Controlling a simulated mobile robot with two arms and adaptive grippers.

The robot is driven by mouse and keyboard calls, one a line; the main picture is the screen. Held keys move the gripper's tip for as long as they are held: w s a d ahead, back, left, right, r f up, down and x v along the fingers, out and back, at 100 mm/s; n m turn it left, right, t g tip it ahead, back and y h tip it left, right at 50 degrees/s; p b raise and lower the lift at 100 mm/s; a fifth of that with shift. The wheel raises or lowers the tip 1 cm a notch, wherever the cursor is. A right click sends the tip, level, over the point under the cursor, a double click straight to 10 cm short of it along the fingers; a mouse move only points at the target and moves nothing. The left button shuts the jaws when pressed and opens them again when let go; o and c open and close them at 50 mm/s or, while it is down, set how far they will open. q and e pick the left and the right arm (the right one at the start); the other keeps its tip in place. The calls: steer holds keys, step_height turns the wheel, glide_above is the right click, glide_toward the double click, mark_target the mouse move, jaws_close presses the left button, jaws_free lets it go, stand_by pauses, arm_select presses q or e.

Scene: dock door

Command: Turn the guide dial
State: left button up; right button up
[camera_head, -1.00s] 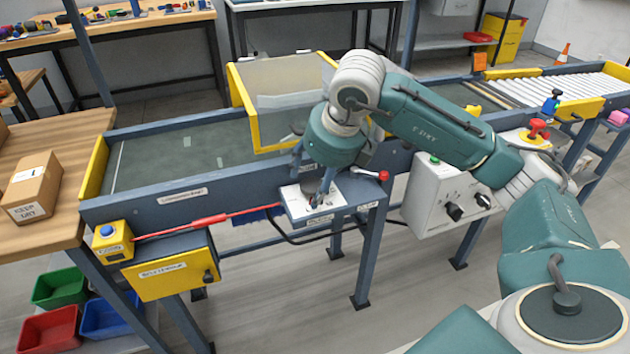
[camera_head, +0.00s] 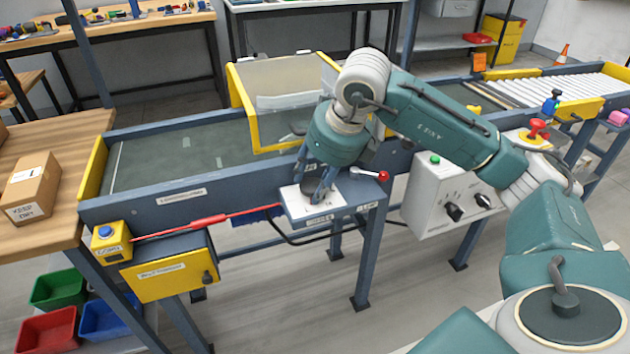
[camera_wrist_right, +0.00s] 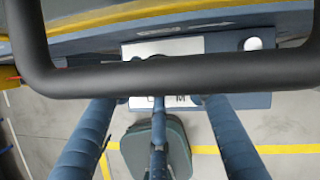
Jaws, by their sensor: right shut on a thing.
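The guide dial (camera_head: 312,187) is a dark knob on a white plate on the small blue-grey panel (camera_head: 358,192) at the front of the conveyor. It is mostly hidden by my fingers. My right gripper (camera_head: 318,188) points down over the plate and is shut on the guide dial. In the right wrist view, my blue fingers reach the edge of the panel (camera_wrist_right: 235,98), with part of its white plate showing; the dial itself cannot be made out there. My left gripper is not in view.
A red-knobbed lever (camera_head: 383,175) is close to the right of the gripper. A grey control box (camera_head: 428,205) with dark knobs hangs further right. A cardboard box (camera_head: 30,190) lies on the wooden table.

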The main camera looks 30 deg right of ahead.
steer(key=shift+d+n+y, duration=0.1)
steer(key=shift+n+y, duration=0.2)
steer(key=shift+n, duration=0.4)
steer(key=shift+w+r+n+y, duration=0.1)
steer(key=shift+n+y, duration=0.2)
steer(key=shift+n, duration=0.6)
steer(key=shift+n+y, duration=0.3)
steer(key=shift+n, duration=0.4)
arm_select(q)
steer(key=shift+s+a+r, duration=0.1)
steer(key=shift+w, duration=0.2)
arm_select(e)
steer(key=o, duration=1.2)
steer(key=shift+r, duration=0.15)
steer(key=s+d, duration=0.2)
steer(key=s, duration=0.1)
steer(key=s+d, duration=0.2)
steer(key=s, duration=0.2)
steer(key=s+d, duration=0.2)
steer(key=s, duration=0.1)
steer(key=shift+s+d+r, duration=0.25)
steer(key=shift+r, duration=0.15)
